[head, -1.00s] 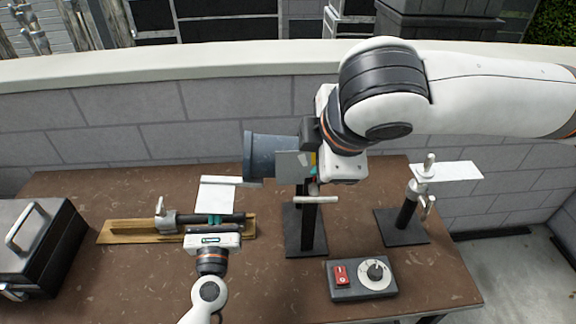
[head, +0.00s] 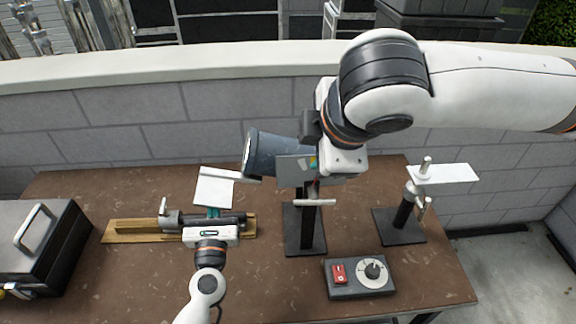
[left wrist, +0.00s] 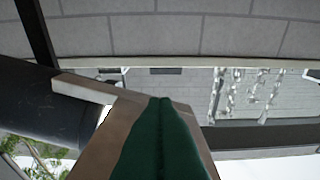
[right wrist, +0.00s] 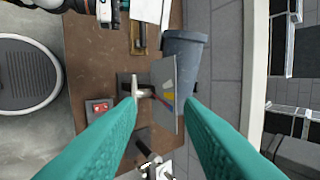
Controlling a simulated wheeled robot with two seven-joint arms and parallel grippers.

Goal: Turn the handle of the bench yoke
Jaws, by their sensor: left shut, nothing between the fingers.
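The bench yoke stands on a black post and base (head: 305,240) at the middle of the bench. It carries a dark grey lamp housing (head: 272,154), tilted with its wide end up to the left. A pale crossbar handle (head: 314,202) shows below the housing, and in the right wrist view (right wrist: 138,84). My right gripper (head: 313,170) is at the yoke. Its teal fingers are apart, with a grey plate with coloured marks (right wrist: 166,92) showing between the tips; contact is unclear. My left gripper (head: 213,213) is shut and empty by the wooden board's clamp rod.
A wooden board (head: 125,233) with a clamp and white card (head: 214,188) lies at left. A black case (head: 35,245) is farther left. A switch box (head: 358,285) is in front, and a black stand (head: 400,225) with a white flag is at right. A wall closes the back.

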